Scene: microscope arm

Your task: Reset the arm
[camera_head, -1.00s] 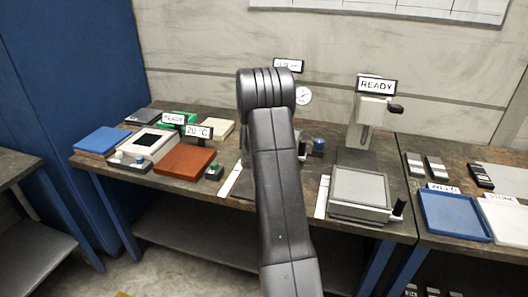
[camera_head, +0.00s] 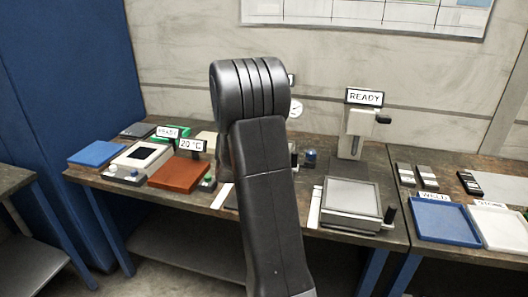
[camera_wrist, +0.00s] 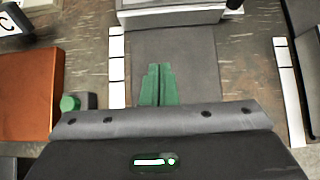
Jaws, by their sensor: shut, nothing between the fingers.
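My arm (camera_head: 262,170) rises through the middle of the head view, and its upper end hides my gripper there. In the wrist view my gripper (camera_wrist: 158,70) shows as two green fingers, shut together with nothing between them. The fingers are over a dark grey mat (camera_wrist: 196,50) on the bench; how high above it, I cannot tell.
The bench holds a brown-orange plate (camera_head: 181,174), a blue tray (camera_head: 95,153), a grey-topped device (camera_head: 350,198) and a stand under a READY sign (camera_head: 364,97). A second blue tray (camera_head: 445,221) lies on the right. White segmented strips (camera_wrist: 117,75) flank the mat.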

